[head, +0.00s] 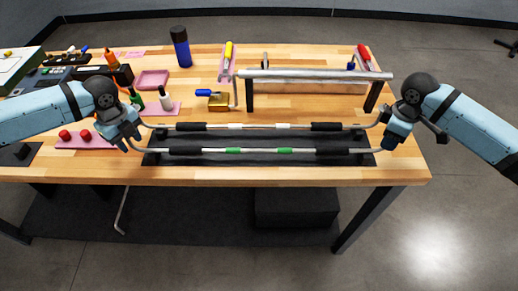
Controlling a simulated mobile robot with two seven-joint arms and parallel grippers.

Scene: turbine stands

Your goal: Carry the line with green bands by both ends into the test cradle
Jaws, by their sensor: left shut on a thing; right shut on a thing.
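The line with green bands (258,150) is a thin metal tube with black sleeves and two green bands. It runs left to right over the front of a black tray (260,160); I cannot tell whether it touches the tray. My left gripper (130,144) is shut on its bent left end. My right gripper (386,146) is shut on its bent right end. A stand with black posts (250,95) and a thick silver bar (315,75) across the top is behind the tray; it may be the test cradle.
A similar line with white bands (282,126) lies just behind the green-banded one. A pink mat (85,142) with red caps, bottles and a blue-black can (181,47) are at the left and back.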

